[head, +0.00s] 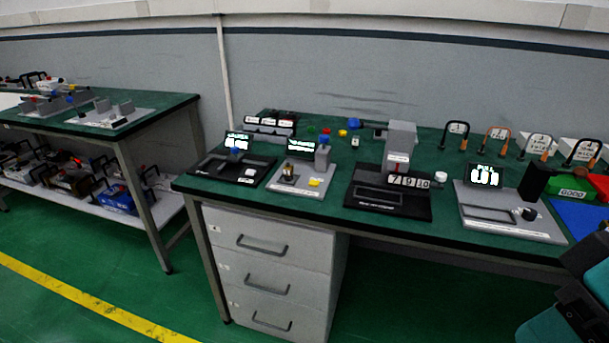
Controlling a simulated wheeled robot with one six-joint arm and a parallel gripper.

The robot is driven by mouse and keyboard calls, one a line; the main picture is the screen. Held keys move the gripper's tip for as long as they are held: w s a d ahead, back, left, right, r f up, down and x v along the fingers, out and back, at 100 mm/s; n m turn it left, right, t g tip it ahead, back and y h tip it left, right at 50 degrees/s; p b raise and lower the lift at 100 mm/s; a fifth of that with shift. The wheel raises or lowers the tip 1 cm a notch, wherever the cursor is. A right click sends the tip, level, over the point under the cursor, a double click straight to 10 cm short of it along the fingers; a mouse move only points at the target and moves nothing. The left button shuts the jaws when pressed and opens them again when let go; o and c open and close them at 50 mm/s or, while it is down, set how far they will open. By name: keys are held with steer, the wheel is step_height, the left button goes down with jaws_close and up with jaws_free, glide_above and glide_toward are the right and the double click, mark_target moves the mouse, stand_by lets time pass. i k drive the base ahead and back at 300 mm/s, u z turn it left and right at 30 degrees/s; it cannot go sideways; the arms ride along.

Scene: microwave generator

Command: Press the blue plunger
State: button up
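Two blue parts could be the blue plunger, and I cannot tell which one is. One is a small blue piece (235,151) on the black device (232,166) at the left of the bench. The other is a blue cap (324,139) on a grey post (322,157) at the back right of the light grey device (301,179). Both devices have lit green-and-white displays at the back. Teal and dark parts of my own arm show at the lower right, far from both. My gripper itself is not visible.
A green-topped bench (270,143) with drawers (270,262) runs across. Right of the two devices stand a black device with number dials (389,201) and a grey device (509,214). Small coloured caps and padlocks lie behind. The floor in front is clear.

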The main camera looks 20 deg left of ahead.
mark_target(324, 138)
steer(key=k, duration=0.65)
steer(key=u, duration=0.6)
steer(key=i, duration=1.9)
steer(key=z, duration=0.55)
